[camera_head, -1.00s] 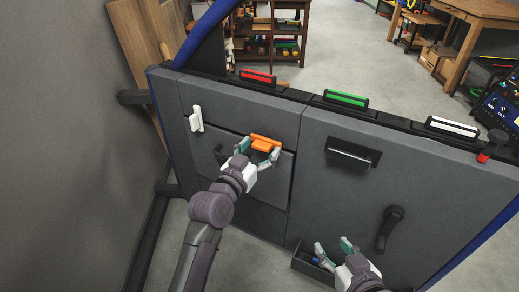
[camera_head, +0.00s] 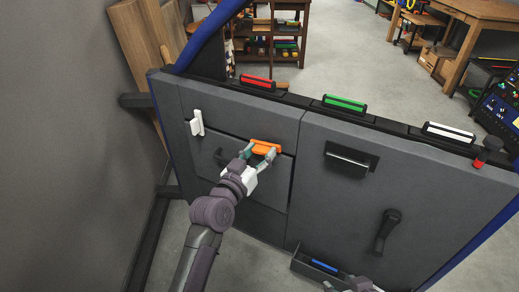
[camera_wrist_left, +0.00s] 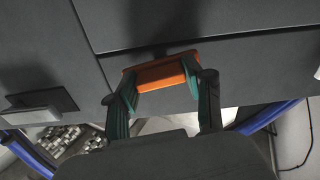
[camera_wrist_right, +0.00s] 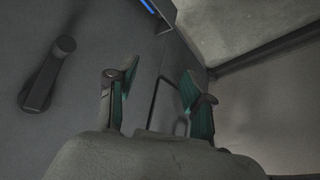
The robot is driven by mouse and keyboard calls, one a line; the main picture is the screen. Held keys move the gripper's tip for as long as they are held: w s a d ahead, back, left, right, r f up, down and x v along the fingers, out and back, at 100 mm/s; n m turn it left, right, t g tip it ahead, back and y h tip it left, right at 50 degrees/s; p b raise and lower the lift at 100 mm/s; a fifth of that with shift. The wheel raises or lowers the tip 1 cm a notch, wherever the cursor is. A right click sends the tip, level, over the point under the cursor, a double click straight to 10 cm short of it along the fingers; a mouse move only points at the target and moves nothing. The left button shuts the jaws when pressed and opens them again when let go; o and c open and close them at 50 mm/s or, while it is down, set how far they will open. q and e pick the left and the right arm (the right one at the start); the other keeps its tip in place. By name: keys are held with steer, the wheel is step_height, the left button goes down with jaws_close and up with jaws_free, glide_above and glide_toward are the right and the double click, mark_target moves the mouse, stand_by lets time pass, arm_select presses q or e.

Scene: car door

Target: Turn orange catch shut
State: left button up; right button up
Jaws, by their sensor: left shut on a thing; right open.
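The orange catch (camera_head: 264,146) is on the upper edge of a panel on the grey door, right of the white catch. It also shows in the left wrist view (camera_wrist_left: 160,75), lying crosswise between the fingers. My left gripper (camera_head: 258,158) is shut on the orange catch, with a green-padded finger at each end of it. My right gripper (camera_wrist_right: 153,85) is open and empty beside the door's lower part. In the head view only a small part of it shows at the bottom edge.
A white catch (camera_head: 197,122) sits left of the orange one. Red (camera_head: 258,80), green (camera_head: 345,102) and white (camera_head: 450,131) bars line the top. An open bin (camera_head: 308,266) holds a blue object.

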arm_select(q)
steer(key=shift+r+n+p, duration=0.15)
steer(key=shift+n+p, duration=0.9)
steer(key=shift+n, duration=0.05)
steer(key=shift+n+p, duration=0.65)
steer(key=shift+n, duration=0.15)
arm_select(e)
steer(key=s+d+g+h, duration=0.1)
steer(key=s+d+g, duration=0.1)
steer(key=s+g, duration=0.35)
arm_select(q)
steer(key=n+p, duration=0.2)
steer(key=n, duration=0.1)
steer(key=shift+n, duration=0.4)
steer(key=n+p, duration=0.1)
steer(key=n, duration=0.3)
steer(key=n+p, duration=0.1)
steer(key=n, duration=0.3)
steer(key=shift+n, duration=0.3)
arm_select(e)
step_height(320, 180, down, 16)
steer(key=s, duration=0.1)
arm_select(q)
steer(key=shift+f, duration=0.2)
arm_select(e)
steer(key=shift+a+f, duration=0.1)
steer(key=shift+f, duration=0.05)
arm_select(q)
steer(key=o, duration=1.2)
steer(key=shift+c, duration=0.2)
